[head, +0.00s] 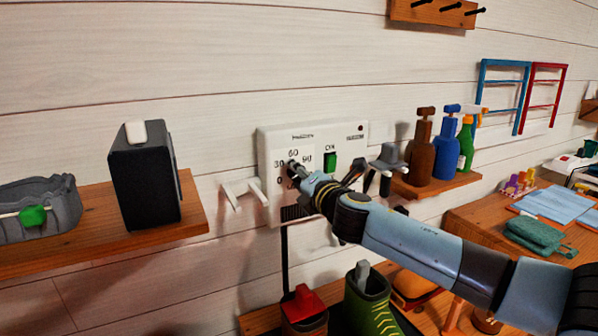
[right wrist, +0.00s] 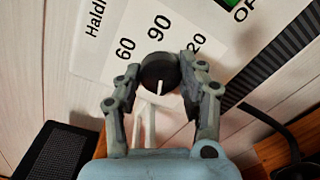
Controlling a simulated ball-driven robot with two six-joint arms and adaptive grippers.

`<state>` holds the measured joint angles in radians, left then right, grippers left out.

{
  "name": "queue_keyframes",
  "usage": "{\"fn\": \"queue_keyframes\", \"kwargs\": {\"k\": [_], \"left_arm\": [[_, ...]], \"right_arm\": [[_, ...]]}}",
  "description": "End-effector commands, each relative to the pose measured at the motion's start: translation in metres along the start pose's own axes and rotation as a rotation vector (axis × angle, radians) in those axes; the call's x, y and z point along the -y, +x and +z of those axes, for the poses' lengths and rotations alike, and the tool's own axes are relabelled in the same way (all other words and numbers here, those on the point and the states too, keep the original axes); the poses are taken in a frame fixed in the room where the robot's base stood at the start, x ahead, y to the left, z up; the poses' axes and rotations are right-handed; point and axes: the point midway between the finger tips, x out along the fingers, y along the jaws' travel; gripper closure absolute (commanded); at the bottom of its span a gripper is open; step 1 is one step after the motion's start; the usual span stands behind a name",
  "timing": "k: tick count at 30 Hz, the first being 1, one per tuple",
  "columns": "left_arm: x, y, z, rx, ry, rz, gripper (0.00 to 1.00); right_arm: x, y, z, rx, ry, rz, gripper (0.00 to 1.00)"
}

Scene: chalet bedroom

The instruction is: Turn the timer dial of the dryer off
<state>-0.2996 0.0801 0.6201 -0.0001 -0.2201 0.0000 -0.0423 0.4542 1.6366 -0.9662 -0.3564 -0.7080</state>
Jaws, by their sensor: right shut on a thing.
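The dryer is a white box (head: 270,150) on the wall, with a green switch (head: 330,162) and a dial scale reading 0, 30, 60, 90 and more. Its timer dial is a round black knob (right wrist: 158,70) with a white line that points down in the right wrist view. The numbers 60, 90 and 120 show beyond it; the 0 is not visible there. My right gripper (head: 298,172) is at the dial in the head view. In the right wrist view its fingers (right wrist: 160,88) are shut on the knob, one on each side. My left gripper is not in view.
A shelf (head: 195,205) with a black speaker (head: 143,180) is left of the dryer. White prongs (head: 243,192) stick out beside the box. Spray bottles (head: 420,145) stand on a shelf to the right. A green boot (head: 365,305) stands below.

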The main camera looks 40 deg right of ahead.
Motion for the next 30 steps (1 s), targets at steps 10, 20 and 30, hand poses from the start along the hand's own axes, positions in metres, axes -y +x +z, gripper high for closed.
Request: {"fn": "queue_keyframes", "kwargs": {"k": [10, 20, 30], "left_arm": [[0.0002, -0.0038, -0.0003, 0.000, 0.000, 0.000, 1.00], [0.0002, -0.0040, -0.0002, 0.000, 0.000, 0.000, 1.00], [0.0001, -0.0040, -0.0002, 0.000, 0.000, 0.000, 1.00]], "right_arm": [[0.0027, -0.0009, -0.0016, 0.002, -0.107, -0.005, 0.93], [0.0033, -0.0010, -0.0019, 0.002, -0.120, -0.005, 0.93], [0.0025, -0.0007, -0.0014, 0.003, -0.120, -0.004, 0.37]]}}
